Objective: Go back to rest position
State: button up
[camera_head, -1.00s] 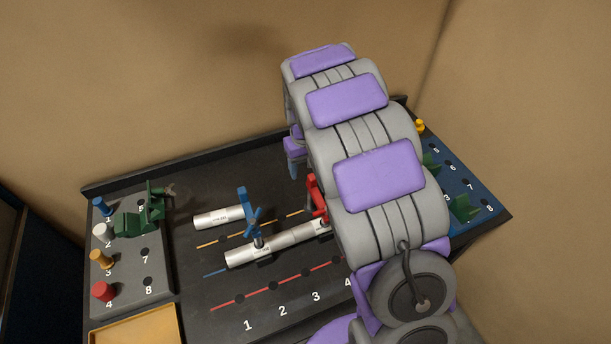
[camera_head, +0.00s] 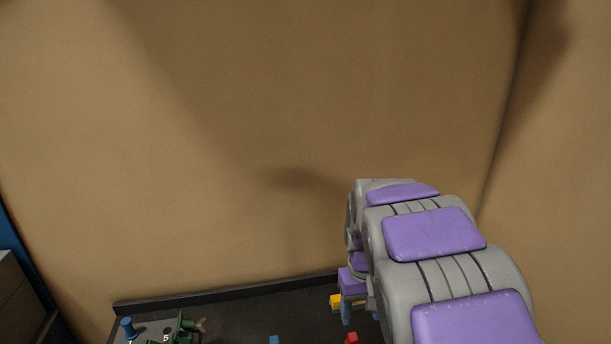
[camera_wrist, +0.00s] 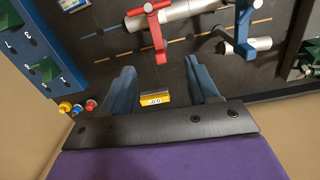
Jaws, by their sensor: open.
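My gripper (camera_wrist: 158,75) is open, its two blue fingers spread and apart from the pipes in the wrist view. In the head view its blue fingers (camera_head: 347,313) hang low beneath my grey and purple arm. In the wrist view, a red handle (camera_wrist: 157,35) stands on a silver pipe (camera_wrist: 182,12). A blue handle (camera_wrist: 243,22) stands on a pipe to its right. A small yellow labelled block (camera_wrist: 155,98) shows between the fingers; I cannot tell its depth. Only the tops of the red handle (camera_head: 351,338) and blue handle (camera_head: 273,340) show in the head view.
A dark table edge (camera_head: 225,295) runs along the tan wall (camera_head: 250,130). A blue peg (camera_head: 127,327) and a green part (camera_head: 184,326) are at lower left. In the wrist view, a blue board (camera_wrist: 42,55) holds green parts, with several coloured pegs (camera_wrist: 77,107) nearby.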

jog(key=s+f+b, duration=0.1)
jog(key=s+f, duration=0.1)
jog(key=s, duration=1.3)
jog(key=s+f+m+g+b, duration=0.1)
jog(key=s+b, duration=0.1)
jog(key=s, duration=1.4)
jog(key=shift+d+f, duration=0.3)
jog(key=shift+f, duration=0.1)
